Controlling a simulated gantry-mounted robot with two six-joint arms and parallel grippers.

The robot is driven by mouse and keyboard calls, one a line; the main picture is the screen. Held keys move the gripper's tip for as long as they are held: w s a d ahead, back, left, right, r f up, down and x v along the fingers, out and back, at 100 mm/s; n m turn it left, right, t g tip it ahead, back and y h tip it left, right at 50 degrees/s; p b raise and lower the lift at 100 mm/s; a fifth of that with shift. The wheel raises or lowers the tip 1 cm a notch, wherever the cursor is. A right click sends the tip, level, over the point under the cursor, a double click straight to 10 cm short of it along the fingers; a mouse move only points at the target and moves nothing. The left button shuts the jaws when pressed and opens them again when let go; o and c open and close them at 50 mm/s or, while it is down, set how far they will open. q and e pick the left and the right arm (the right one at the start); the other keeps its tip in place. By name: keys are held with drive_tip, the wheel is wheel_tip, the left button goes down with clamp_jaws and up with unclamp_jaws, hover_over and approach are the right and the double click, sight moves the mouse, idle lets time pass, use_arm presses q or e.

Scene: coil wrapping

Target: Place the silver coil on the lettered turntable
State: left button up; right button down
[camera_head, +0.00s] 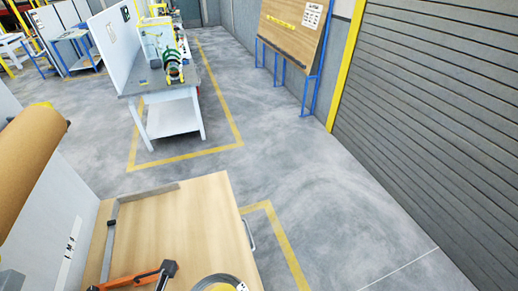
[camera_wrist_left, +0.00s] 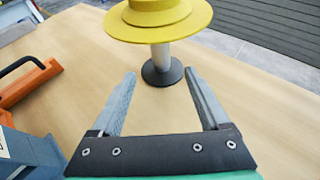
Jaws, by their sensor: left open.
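In the left wrist view a yellow stepped disc (camera_wrist_left: 160,33), which looks like the turntable, stands on a pale post (camera_wrist_left: 160,57) with a round black base (camera_wrist_left: 162,76). Its top is cut off by the frame and no letters show. In the head view a silver ring (camera_head: 217,279) with yellow inside it is cut off at the bottom edge; I cannot tell whether it is the coil. My left gripper (camera_wrist_left: 158,80) is open and empty, low in front of the post, its fingers apart and pointing toward the base. My right gripper is not in view.
Both stand on a wooden tabletop (camera_head: 170,230). An orange tool with a black end (camera_head: 135,279) lies to the left; it shows in the left wrist view (camera_wrist_left: 30,85) too. A brown paper roll (camera_head: 30,148) is at far left. A second workbench (camera_head: 172,83) stands beyond open floor.

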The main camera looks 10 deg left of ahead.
use_arm(q)
drive_tip(key=x, duration=1)
drive_tip(key=shift+w+d+f, duration=0.15)
drive_tip(key=shift+w, duration=0.1)
drive_tip(key=v, duration=0.4)
drive_tip(key=shift+s, duration=0.1)
drive_tip(key=shift+s+a+r, duration=0.25)
drive_tip(key=shift+s+r, duration=0.05)
drive_tip(key=shift+s, duration=0.15)
drive_tip(key=shift+a, duration=0.1)
